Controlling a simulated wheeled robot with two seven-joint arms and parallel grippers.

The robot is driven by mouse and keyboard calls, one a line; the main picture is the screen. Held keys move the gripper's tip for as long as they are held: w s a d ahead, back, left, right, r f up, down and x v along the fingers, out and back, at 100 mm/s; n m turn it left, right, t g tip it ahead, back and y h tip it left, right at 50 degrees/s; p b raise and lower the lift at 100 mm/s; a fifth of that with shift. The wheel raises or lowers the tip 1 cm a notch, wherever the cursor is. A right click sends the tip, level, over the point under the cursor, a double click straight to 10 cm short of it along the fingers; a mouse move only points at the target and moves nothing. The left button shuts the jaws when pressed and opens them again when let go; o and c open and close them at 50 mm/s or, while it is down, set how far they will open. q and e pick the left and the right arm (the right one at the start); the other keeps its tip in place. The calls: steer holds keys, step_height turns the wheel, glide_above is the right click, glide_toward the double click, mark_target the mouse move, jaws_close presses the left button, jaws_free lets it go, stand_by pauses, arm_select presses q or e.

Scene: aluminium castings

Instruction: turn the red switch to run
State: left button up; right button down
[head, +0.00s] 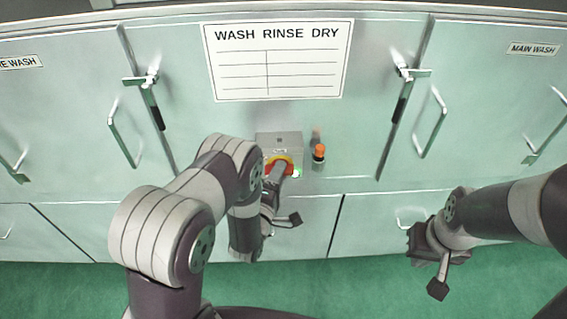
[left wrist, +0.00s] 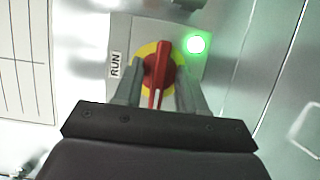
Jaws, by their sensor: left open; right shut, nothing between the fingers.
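The red switch (left wrist: 158,75) is a red handle on a yellow disc, fixed to a grey box (head: 279,139) on the machine front. In the left wrist view its white line points down, away from the RUN label (left wrist: 115,66) at the left. My left gripper (left wrist: 160,84) is open, with one finger on each side of the red handle; I cannot tell whether they touch it. In the head view my left gripper (head: 279,174) partly hides the switch (head: 268,170). My right gripper (head: 414,243) is shut and empty, low at the right, away from the switch.
A green lamp (left wrist: 196,44) is lit beside the switch. An orange-topped fitting (head: 319,152) stands out right of the box. Door handles (head: 122,132) and latches project on both sides. A WASH RINSE DRY chart (head: 278,60) is above. The green floor is clear.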

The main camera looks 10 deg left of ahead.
arm_select(q)
steer(key=shift+a, duration=0.1)
jaws_close()
steer(key=shift+r+m, duration=0.15)
steer(key=shift+m, duration=0.15)
steer(key=m+g+y+p, duration=0.1)
steer(key=m+y, duration=0.1)
steer(key=m, duration=0.2)
steer(key=m+g+y+p, duration=0.1)
steer(key=m+g, duration=0.1)
steer(key=m, duration=0.2)
steer(key=m+g+y+p, duration=0.2)
steer(key=m, duration=0.3)
steer(key=shift+d+r+y, duration=0.25)
steer(key=shift+d+y, duration=0.05)
steer(key=shift+d, duration=0.05)
stand_by(0.3)
stand_by(0.3)
